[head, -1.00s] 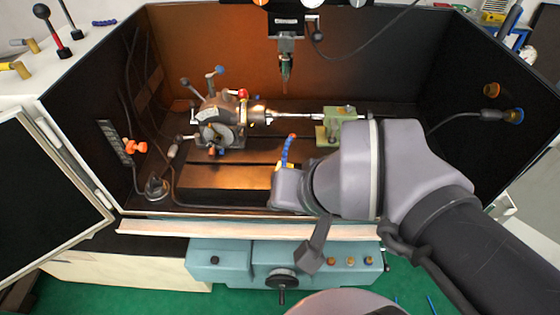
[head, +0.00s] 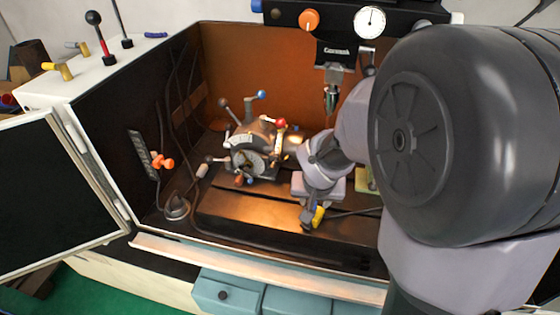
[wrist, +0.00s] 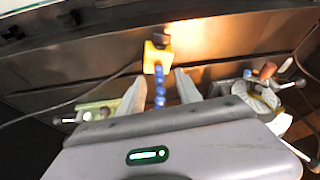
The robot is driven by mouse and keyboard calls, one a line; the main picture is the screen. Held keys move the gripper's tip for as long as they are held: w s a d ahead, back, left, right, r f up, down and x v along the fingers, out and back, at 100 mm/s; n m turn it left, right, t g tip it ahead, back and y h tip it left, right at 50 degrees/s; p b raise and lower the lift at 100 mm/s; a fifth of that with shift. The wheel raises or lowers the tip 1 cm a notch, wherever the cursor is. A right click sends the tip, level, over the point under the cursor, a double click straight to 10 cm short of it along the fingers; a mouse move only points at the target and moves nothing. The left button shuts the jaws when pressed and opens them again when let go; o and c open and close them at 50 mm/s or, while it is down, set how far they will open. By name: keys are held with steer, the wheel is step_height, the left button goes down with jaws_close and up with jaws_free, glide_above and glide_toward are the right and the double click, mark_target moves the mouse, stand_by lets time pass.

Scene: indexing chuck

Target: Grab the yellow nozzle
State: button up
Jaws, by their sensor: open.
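The yellow nozzle piece (wrist: 157,57) shows in the wrist view, a yellow block on the dark bed with a blue segmented hose (wrist: 160,92) running from it toward me. My gripper (wrist: 160,88) is open, its two pale fingers on either side of the hose. The yellow block lies just beyond the fingertips in that view. In the head view a bit of the yellow piece (head: 319,216) shows beside my gripper's lower end; the hose is hidden by my arm. I cannot tell whether a finger touches the hose.
The indexing chuck (head: 252,150) with ball-ended levers stands left of my gripper. A vertical spindle (head: 331,98) hangs behind it. A green tailstock (head: 364,181) is partly hidden by my arm. Enclosure walls surround the bed; bare bed (head: 240,208) shows front left.

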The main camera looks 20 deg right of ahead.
mark_target(314, 209)
steer(key=b+x, duration=0.1)
steer(key=x, duration=0.3)
steer(key=shift+d+r, duration=0.1)
steer(key=shift+r, duration=0.1)
jaws_close()
stand_by(1.1)
